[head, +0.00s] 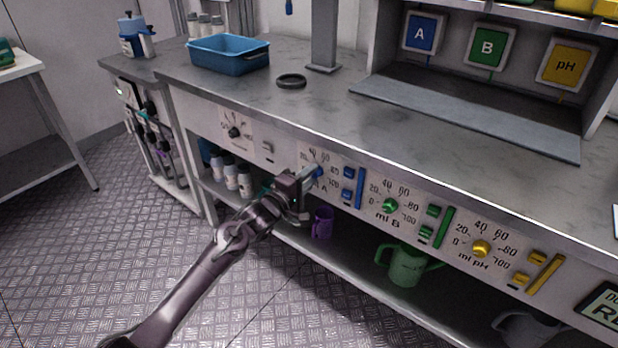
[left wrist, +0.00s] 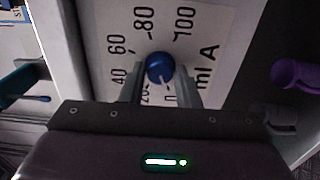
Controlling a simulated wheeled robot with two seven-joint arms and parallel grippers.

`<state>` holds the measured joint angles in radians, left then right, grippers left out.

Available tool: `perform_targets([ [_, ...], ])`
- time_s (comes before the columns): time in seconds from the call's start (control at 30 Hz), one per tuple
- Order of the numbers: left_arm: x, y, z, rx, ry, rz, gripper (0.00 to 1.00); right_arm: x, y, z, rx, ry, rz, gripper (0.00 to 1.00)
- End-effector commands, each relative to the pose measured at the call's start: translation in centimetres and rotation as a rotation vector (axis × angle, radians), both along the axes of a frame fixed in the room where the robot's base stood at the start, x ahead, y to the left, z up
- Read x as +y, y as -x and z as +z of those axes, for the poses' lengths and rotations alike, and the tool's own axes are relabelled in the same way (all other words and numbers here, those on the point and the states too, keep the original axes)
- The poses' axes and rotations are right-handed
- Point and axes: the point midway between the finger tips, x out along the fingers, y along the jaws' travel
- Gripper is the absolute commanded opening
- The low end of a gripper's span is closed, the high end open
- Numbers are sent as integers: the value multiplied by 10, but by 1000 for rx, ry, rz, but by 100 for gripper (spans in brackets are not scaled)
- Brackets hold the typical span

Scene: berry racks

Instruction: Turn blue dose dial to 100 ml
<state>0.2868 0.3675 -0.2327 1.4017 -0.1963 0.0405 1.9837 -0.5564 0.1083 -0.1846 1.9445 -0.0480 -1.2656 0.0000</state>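The blue dose dial (head: 317,172) sits on the white scale panel marked ml A on the bench front. In the left wrist view the blue dial (left wrist: 160,67) is a round knob, and its pale pointer mark faces the low end of the scale, near 0. My left gripper (head: 306,178) is at the dial and partly hides its panel in the head view. In the left wrist view its two fingers (left wrist: 160,74) stand apart on either side of the dial; they look open, and I cannot tell whether they touch it. My right gripper is not in view.
Blue buttons and a bar (head: 360,188) sit right of the dial. The green dial (head: 390,206) and yellow dial (head: 481,249) are further right. A purple mug (head: 322,223) and green jug (head: 405,266) stand on the shelf below. A blue tray (head: 229,56) is on the bench.

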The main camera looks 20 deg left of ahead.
Motion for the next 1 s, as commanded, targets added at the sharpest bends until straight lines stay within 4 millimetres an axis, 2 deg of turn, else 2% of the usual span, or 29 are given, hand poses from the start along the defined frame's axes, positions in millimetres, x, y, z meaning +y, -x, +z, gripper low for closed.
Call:
perform_targets([
  [0.03,0,0,0,0,0,0,18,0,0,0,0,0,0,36],
  [0.13,0,0,0,1,0,0,6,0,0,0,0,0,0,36],
  [0.43,0,0,0,-13,-40,1,6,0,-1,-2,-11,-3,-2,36],
  [0.67,0,0,1,-57,-166,1,6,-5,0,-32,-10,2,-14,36],
  [1.0,0,0,0,-163,-459,0,6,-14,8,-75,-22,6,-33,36],
])
